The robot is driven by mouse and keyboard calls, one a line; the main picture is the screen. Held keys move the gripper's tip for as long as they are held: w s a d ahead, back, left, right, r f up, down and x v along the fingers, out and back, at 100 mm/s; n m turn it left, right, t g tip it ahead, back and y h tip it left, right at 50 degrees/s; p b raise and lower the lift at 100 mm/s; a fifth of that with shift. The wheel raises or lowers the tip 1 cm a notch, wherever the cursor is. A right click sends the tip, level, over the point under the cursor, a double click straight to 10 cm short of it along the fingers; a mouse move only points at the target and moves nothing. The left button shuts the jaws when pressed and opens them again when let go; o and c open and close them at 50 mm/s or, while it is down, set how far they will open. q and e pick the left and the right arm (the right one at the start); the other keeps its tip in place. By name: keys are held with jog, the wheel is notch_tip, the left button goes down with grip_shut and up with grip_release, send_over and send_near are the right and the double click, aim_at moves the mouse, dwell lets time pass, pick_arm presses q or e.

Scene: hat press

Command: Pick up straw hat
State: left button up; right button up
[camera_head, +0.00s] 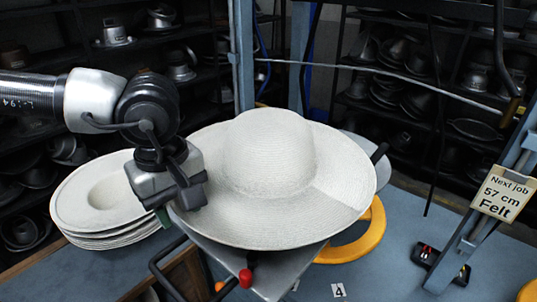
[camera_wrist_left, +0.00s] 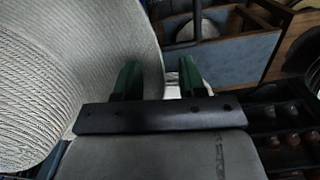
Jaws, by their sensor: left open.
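The straw hat (camera_head: 270,165) is pale and wide-brimmed, and it rests crown up on a grey metal stand (camera_head: 265,270) in the middle of the head view. My left gripper (camera_head: 162,214) points down at the left edge of its brim. In the left wrist view the woven hat (camera_wrist_left: 70,70) fills the left side. The open green fingers of the gripper (camera_wrist_left: 160,76) show there, and the brim's edge appears in the gap between them. I cannot tell whether the fingers touch the brim. My right gripper is not in view.
A stack of pale hats (camera_head: 105,205) lies left of the stand. A yellow ring (camera_head: 360,240) lies behind it at right. A red-knobbed lever (camera_head: 246,278) is in front. A "Next job 57 cm Felt" sign (camera_head: 502,192) hangs at right. Dark shelves of hat blocks line the back.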

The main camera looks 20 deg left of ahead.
pick_arm(q)
jog(key=shift+w+d, duration=0.1)
jog(key=shift+c, duration=1.2)
jog(key=c, duration=0.5)
grip_shut()
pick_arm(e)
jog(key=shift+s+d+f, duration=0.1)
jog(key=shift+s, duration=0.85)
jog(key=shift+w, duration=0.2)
